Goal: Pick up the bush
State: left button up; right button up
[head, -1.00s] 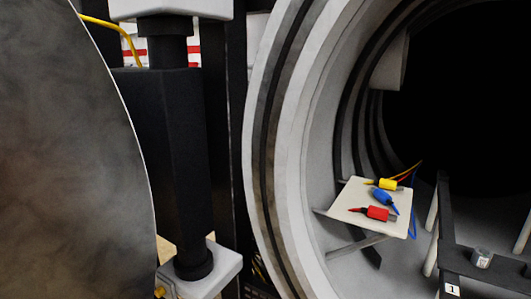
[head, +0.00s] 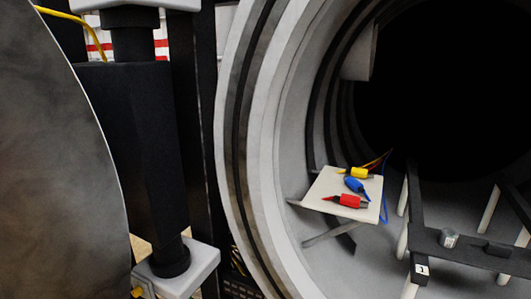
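A small grey metal cylinder, which looks like the bush (head: 449,238), sits on the black rack (head: 428,236) inside the round furnace chamber, at the lower right of the head view. Its upper end faces partly toward me. A white label with a dark mark is on the rack's front end, just below and left of it. Neither of my grippers shows in the head view.
A white shelf (head: 325,188) left of the rack holds yellow (head: 362,173), blue (head: 355,184) and red (head: 346,201) connectors with wires. The chamber's thick rim (head: 238,150) and the large grey door (head: 50,180) stand at left. The chamber's depth is dark.

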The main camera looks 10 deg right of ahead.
aim_at(448, 237)
jog(key=z, duration=1.4)
jog(key=l+z, duration=0.2)
jog(key=l, duration=0.15)
